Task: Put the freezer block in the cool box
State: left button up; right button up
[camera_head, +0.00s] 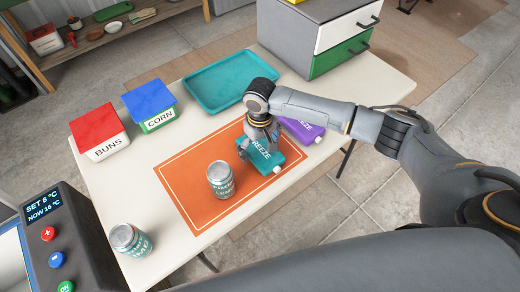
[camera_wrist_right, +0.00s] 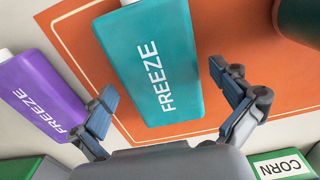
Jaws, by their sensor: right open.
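A teal freezer block (camera_head: 266,160) marked FREEZE lies on the orange mat, partly hidden by my right gripper (camera_head: 258,143). In the wrist view the teal block (camera_wrist_right: 155,65) lies between the spread fingers of my right gripper (camera_wrist_right: 163,85), which is open, with gaps on both sides. A purple freezer block (camera_head: 303,131) lies just beyond it at the mat's edge; it also shows in the wrist view (camera_wrist_right: 40,95). A dark box with a display, SET 6 °C and NOW 16 °C, apparently the cool box (camera_head: 88,232), is cut off at the lower left. My left gripper is out of view.
One can (camera_head: 220,180) stands on the orange mat (camera_head: 190,212); another can (camera_head: 130,240) stands near the cool box. A red-lidded BUNS box (camera_head: 99,131), a blue-lidded CORN box (camera_head: 150,104), a teal tray (camera_head: 230,82) and a drawer cabinet (camera_head: 312,38) stand farther back.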

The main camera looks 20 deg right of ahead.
jog(key=c, duration=1.5)
jog(key=shift+r, duration=0.1)
jog(key=shift+c, duration=0.7)
